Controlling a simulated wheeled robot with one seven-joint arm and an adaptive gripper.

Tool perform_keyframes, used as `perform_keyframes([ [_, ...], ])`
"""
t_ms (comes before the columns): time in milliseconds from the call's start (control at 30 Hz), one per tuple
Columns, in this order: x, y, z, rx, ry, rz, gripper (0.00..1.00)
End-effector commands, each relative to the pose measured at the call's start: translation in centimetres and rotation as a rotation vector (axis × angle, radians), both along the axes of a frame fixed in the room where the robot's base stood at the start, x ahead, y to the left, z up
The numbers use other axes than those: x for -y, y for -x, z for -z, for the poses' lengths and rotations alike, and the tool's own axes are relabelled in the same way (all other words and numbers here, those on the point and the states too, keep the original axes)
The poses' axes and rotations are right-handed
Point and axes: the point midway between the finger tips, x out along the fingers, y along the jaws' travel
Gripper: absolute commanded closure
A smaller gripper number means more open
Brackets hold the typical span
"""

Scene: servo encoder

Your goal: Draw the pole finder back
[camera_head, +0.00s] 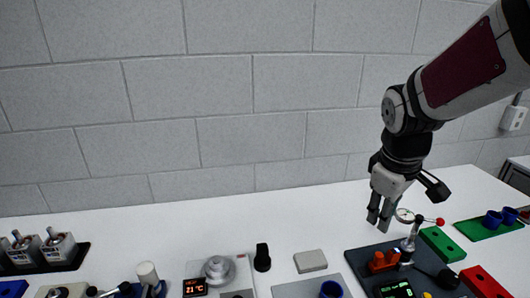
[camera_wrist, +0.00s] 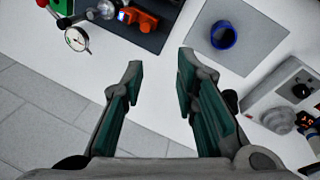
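A dark base plate (camera_head: 360,262) at the right carries a metal post (camera_head: 408,246), an orange block (camera_head: 384,261), a small green-lit display (camera_head: 396,290) and a black knob or handle. A round white dial gauge (camera_head: 404,215) and a red ball-ended lever (camera_head: 439,222) sit at the post's top. The dial also shows at upper left in the wrist view (camera_wrist: 76,39), beside the orange block (camera_wrist: 138,19). I cannot tell which part is the pole finder. My gripper (camera_head: 378,218) is in the air, just left of the dial in the head view. Its fingers (camera_wrist: 160,62) are apart and empty.
A grey plate with a blue ring (camera_wrist: 223,36) lies beside the dark plate. A temperature unit (camera_head: 218,272), black knob (camera_head: 262,257) and grey block (camera_head: 310,261) stand left of it. Green (camera_head: 442,244) and red (camera_head: 484,282) blocks flank its right. A block wall is behind.

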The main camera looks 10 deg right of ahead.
Motion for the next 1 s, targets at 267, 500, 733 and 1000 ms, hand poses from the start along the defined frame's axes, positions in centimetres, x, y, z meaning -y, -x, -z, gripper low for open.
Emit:
perform_keyframes([
  [267, 3.9, -2.9, 4.8, -0.097, 0.001, -0.146, 0.72],
  [500, 4.5, -3.4, 6.5, -0.109, 0.0, -0.171, 0.72],
  [733, 5.0, -3.8, 10.4, -0.111, -0.001, -0.17, 0.72],
  [1000, 5.8, -4.5, 15.5, -0.11, 0.0, -0.169, 0.72],
])
